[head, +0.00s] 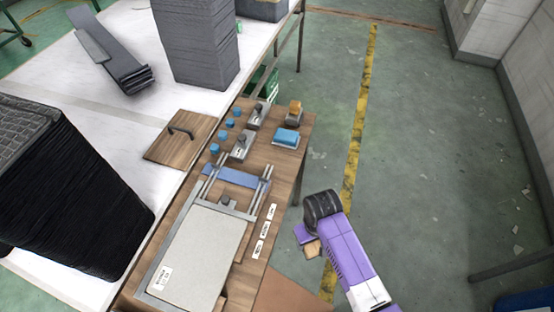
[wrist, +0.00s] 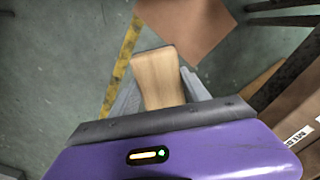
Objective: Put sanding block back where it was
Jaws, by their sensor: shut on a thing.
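The sanding block, a pale wooden block (head: 312,248), is held in my gripper (head: 308,243) off the right side of the workbench, over the green floor. In the wrist view the block (wrist: 158,78) sticks out between the two grey fingers of my gripper (wrist: 160,90), which is shut on it. The block's lower end is hidden by the gripper body. The wooden workbench (head: 263,185) is left of the gripper in the head view.
A blue block (head: 287,136) on a pale base and an orange-topped block (head: 295,108) sit at the bench's far right. A clamp fixture with a blue bar (head: 236,177) and a grey panel (head: 200,250) fill the near part. A brown flat panel (head: 288,292) lies beside the bench's near right edge. Open floor is right.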

